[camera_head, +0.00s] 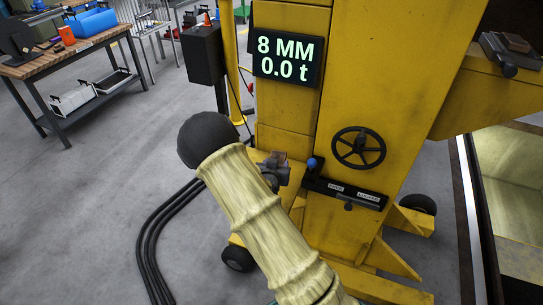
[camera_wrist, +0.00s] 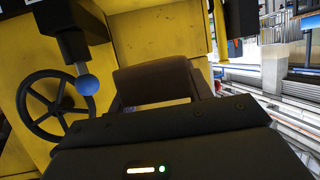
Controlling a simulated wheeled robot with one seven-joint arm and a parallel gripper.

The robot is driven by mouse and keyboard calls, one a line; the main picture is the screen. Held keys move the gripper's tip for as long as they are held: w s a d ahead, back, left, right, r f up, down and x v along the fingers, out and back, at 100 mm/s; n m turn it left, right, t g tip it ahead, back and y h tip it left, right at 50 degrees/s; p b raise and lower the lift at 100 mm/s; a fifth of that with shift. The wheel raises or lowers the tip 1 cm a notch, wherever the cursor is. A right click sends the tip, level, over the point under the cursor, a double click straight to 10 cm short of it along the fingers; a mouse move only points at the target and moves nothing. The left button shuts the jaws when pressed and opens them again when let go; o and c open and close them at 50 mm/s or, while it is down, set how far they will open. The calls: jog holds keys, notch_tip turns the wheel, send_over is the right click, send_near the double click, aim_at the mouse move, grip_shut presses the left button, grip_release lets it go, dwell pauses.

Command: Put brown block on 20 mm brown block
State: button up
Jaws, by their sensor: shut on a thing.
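In the wrist view a brown block (camera_wrist: 152,82) sits in my gripper (camera_wrist: 158,92), which is shut on it. In the head view the gripper (camera_head: 274,170) is small and partly hidden behind my sleeved arm, in front of the yellow lifting column. The held block (camera_head: 279,157) shows there as a small brown patch. Another brown block (camera_head: 514,42) lies on a dark fitting on the yellow lifting arm at the upper right, well apart from my gripper. I cannot read its thickness.
The yellow column (camera_head: 350,90) carries a display (camera_head: 287,58) reading 8 MM and 0.0 t. A black handwheel (camera_head: 358,147) and a blue-knobbed lever (camera_head: 312,163) stand close to my gripper. Black cables (camera_head: 160,225) lie on the floor. A workbench (camera_head: 90,50) is at the upper left.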

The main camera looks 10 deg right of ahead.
jog(key=s+a+r+n+y+p, duration=0.1)
jog(key=s+r+n+y+p, duration=0.1)
jog(key=s+p, duration=0.2)
jog(key=s+a+r+n+t+y+p, duration=0.1)
jog(key=s+n+y+p, duration=0.2)
jog(key=s+p, duration=0.2)
jog(key=shift+a+r+y+p, duration=0.3)
jog(key=shift+r+p, duration=0.1)
jog(key=shift+p, duration=0.55)
jog(key=shift+s, duration=0.1)
